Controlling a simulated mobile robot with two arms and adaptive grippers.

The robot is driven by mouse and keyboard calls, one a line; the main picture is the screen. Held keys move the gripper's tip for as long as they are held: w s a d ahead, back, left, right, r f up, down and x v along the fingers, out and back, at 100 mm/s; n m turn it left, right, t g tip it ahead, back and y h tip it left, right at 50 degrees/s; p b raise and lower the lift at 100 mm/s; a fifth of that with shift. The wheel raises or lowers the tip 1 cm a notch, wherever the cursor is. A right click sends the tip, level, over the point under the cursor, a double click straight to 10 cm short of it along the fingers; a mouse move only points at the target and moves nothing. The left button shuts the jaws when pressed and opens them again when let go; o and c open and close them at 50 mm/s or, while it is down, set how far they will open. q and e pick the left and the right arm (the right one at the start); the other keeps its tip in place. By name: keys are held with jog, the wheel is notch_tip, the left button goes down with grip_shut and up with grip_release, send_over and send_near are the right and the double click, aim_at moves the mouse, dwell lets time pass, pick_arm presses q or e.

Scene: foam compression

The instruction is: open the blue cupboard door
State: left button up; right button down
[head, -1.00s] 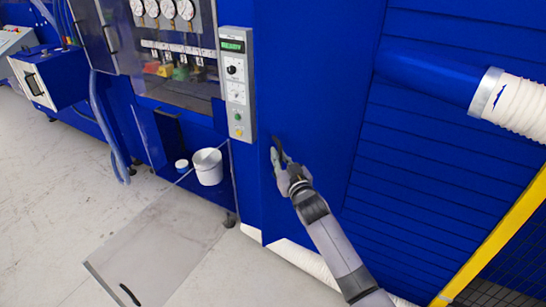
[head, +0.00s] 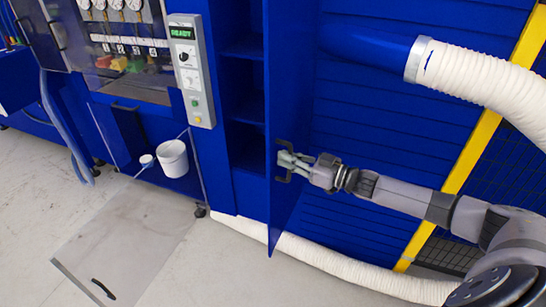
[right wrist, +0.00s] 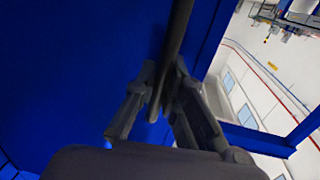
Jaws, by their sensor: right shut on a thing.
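The blue cupboard door (head: 285,95) stands swung open toward me in the head view, with the dark shelved inside of the cupboard (head: 243,95) showing to its left. My right gripper (head: 286,163) is shut on the dark door handle (head: 281,176) on the door's outer face. In the right wrist view the fingers (right wrist: 163,95) close around the dark bar of the handle (right wrist: 174,40), with the blue door (right wrist: 75,70) behind. My left gripper is not in view.
A grey control box (head: 192,70) is mounted left of the cupboard. A white bucket (head: 173,158) stands further left. A clear panel (head: 125,240) extends low over the floor at left. A white hose (head: 340,262) runs along the floor below the door, and a yellow post (head: 470,150) stands at right.

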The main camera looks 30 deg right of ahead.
jog(key=shift+s+d+n+g+y+b, duration=0.4)
jog(key=shift+s+d+n+y, duration=0.2)
jog(key=shift+s+d, duration=0.55)
jog(key=c, duration=1.7)
grip_release()
jog(key=shift+o, duration=0.2)
jog(key=v, duration=1.2)
jog(key=shift+w+d, duration=0.1)
